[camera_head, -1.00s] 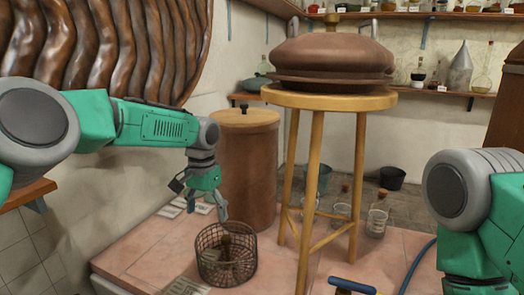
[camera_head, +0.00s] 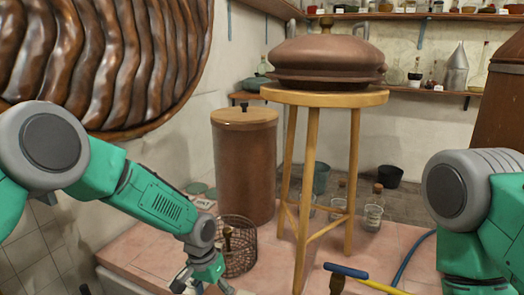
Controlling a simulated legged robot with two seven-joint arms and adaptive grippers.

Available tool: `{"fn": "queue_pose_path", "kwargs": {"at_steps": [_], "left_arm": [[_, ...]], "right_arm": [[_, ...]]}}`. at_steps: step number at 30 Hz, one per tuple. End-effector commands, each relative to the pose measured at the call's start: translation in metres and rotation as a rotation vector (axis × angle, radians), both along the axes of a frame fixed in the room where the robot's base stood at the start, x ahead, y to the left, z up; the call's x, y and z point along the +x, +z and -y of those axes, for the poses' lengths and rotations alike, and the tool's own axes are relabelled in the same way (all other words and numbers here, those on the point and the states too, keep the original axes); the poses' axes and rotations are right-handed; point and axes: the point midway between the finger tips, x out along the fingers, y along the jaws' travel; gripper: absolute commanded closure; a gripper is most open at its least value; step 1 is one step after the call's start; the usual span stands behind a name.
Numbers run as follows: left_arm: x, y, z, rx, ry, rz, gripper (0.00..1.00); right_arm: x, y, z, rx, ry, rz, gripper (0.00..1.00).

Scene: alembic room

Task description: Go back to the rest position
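My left arm comes in from the left and reaches down to the lower middle of the head view. My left gripper (camera_head: 207,286) is at the bottom edge, in front of and below the wire basket (camera_head: 239,262). Its fingertips are partly cut off by the frame, so I cannot tell whether it is open or shut. The basket stands on the pink tiled platform with a brown-handled item (camera_head: 228,238) inside. My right arm shows at the right edge; its gripper is out of view.
A wooden stool (camera_head: 324,98) bears a copper lid (camera_head: 325,55). A tall copper container (camera_head: 245,165) stands behind the basket. A blue and yellow tool (camera_head: 362,277) and a blue hose (camera_head: 410,258) are at lower right. Glass bottles (camera_head: 373,212) stand behind the stool.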

Motion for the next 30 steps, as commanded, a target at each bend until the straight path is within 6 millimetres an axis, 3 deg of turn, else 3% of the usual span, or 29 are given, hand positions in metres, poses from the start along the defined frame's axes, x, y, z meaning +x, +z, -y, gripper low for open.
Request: {"fn": "queue_pose_path", "kwargs": {"at_steps": [1,3,7,11,15,18,21,30], "left_arm": [[-0.029,-0.026,-0.004,-0.011,0.010,-0.021,0.27],[-0.070,-0.058,-0.013,-0.029,0.039,-0.031,0.27],[-0.155,-0.101,-0.043,-0.040,0.124,-0.036,0.27],[-0.237,-0.118,-0.085,-0.006,0.225,-0.023,0.27],[-0.304,-0.110,-0.128,0.061,0.309,0.009,0.27],[-0.332,-0.099,-0.150,0.103,0.343,0.032,0.27],[-0.346,-0.092,-0.162,0.129,0.360,0.048,0.27],[-0.350,-0.089,-0.165,0.136,0.365,0.056,0.27]], "right_arm": [[0.000,0.000,0.000,0.000,0.000,0.000,0.60],[0.000,0.000,0.000,0.000,0.000,0.000,0.60],[0.000,0.000,0.000,0.000,0.000,0.000,0.60],[0.000,0.000,0.000,0.000,0.000,0.000,0.60],[0.000,0.000,0.000,0.000,0.000,0.000,0.60],[0.000,0.000,0.000,0.000,0.000,0.000,0.60],[0.000,0.000,0.000,0.000,0.000,0.000,0.60],[0.000,0.000,0.000,0.000,0.000,0.000,0.60]]}}
